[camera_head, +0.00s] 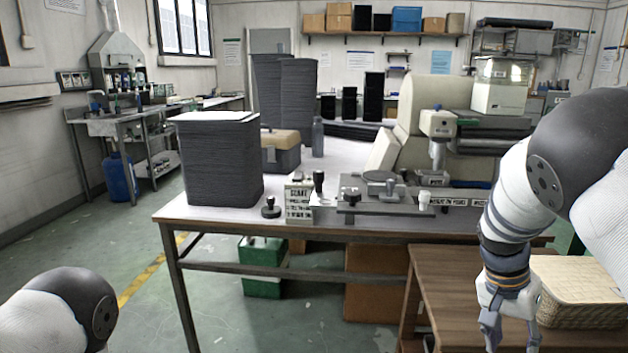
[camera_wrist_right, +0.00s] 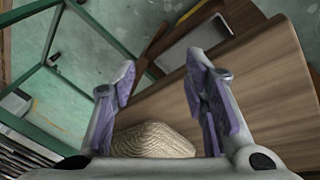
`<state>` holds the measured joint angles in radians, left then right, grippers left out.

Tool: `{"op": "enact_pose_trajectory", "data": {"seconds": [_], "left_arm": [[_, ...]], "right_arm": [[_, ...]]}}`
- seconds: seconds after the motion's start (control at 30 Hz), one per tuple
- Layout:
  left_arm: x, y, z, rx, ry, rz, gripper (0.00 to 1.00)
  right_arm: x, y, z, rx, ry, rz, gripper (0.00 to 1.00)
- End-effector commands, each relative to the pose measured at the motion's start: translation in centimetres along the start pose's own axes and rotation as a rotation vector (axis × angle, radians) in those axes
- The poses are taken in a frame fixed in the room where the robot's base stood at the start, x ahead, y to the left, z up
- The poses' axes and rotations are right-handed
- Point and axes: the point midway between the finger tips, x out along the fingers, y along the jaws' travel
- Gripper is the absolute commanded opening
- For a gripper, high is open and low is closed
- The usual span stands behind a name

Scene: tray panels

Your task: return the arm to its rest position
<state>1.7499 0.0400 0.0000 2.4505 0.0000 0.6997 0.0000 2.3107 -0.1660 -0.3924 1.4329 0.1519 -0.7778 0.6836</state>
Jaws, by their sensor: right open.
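My right arm (camera_head: 545,165) comes in from the right in the head view. Its gripper (camera_head: 510,325) points down at the lower right, above the brown wooden table and in front of the woven basket. In the right wrist view the two fingers of this gripper (camera_wrist_right: 160,90) stand wide apart with nothing between the tips. Part of my left arm (camera_head: 75,305) shows at the lower left of the head view; its gripper is out of view.
A woven basket (camera_head: 580,285) sits on the low wooden table (camera_head: 460,275); a woven surface (camera_wrist_right: 155,140) also shows in the wrist view. The long workbench (camera_head: 225,219) holds a stack of dark sheets (camera_head: 220,160) and a machine (camera_head: 400,130). Open floor (camera_head: 120,235) lies left.

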Motion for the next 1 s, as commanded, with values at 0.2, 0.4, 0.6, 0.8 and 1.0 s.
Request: {"op": "enact_pose_trajectory", "data": {"seconds": [0.2,0.4,0.6,0.8,1.0], "left_arm": [[0.0,0.0,-0.1,0.0,0.001,0.0,0.0],[0.0,0.0,-0.1,0.0,0.001,0.0,0.0],[0.0,0.0,-0.1,0.0,0.002,0.0,0.0],[0.0,0.0,-0.1,0.0,0.002,0.0,0.0],[0.0,0.0,0.0,0.0,0.001,0.0,0.0]], "right_arm": [[13.6,4.8,11.2,-0.306,-0.093,0.0,0.41],[19.5,11.9,25.7,-0.622,-0.196,-0.081,0.41],[18.0,17.0,35.4,-0.819,-0.26,-0.196,0.41],[17.1,17.8,37.2,-0.863,-0.265,-0.234,0.41],[17.1,17.8,37.1,-0.861,-0.263,-0.233,0.41]]}}
